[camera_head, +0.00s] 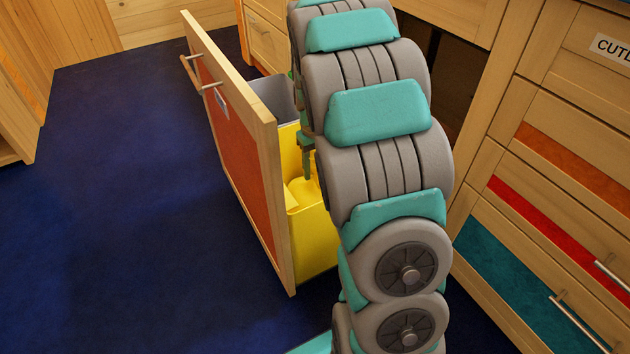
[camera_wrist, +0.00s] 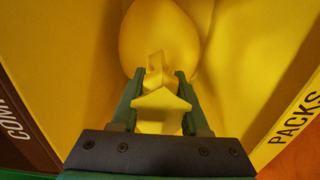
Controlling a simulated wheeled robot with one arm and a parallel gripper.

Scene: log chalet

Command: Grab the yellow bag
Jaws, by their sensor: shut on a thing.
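The yellow bag (camera_wrist: 160,38) is rounded with a pinched, knotted top. It sits inside a yellow bin (camera_head: 316,240) in the pulled-out drawer, and part of the bag (camera_head: 302,190) shows in the head view. My gripper (camera_wrist: 159,88) reaches down into the bin, with its green fingers on either side of the bag's knotted top and shut on it. In the head view my arm hides most of the gripper and part of the bin.
A grey bin (camera_head: 274,97) sits behind the yellow one. Closed cabinet drawers (camera_head: 545,215) are on the right. The dark blue floor (camera_head: 120,200) on the left is clear.

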